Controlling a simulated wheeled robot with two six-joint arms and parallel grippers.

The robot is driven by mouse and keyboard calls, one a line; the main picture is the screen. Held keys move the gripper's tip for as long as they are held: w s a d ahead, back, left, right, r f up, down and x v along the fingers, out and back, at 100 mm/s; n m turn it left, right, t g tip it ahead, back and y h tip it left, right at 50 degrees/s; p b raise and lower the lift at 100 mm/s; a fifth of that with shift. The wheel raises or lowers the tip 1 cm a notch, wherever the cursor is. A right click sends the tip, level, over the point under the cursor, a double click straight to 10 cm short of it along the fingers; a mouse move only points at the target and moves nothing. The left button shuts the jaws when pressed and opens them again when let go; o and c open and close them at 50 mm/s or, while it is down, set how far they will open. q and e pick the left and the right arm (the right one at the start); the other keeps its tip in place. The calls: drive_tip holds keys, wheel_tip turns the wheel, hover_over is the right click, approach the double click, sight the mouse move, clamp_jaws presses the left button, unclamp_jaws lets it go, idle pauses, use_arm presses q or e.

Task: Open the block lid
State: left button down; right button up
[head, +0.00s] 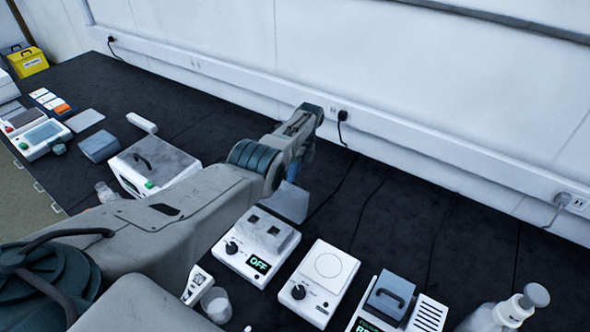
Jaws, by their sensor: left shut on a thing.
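My left arm reaches in from the lower left, and its wrist stands over the back of the bench's middle. The left gripper (292,172) points down there, mostly hidden by its own wrist, and is shut. A grey-blue slab (287,202), which looks like a lid, is right below it, tilted, behind the white block unit (258,246) with the green OFF display. That unit's top shows two dark openings. Whether the slab still touches the unit, I cannot tell. The right gripper is not in view.
A white round-plate unit (319,283) and a unit with a grey handled lid (390,295) stand to the right, then a pump bottle (510,309). A grey-topped white box (153,163) stands left of my arm. Cables cross the dark bench behind.

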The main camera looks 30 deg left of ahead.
use_arm(q)
drive_tip(key=shift+s, duration=0.1)
drive_tip(key=c, duration=1.7)
unclamp_jaws()
drive_tip(key=shift+o, duration=1)
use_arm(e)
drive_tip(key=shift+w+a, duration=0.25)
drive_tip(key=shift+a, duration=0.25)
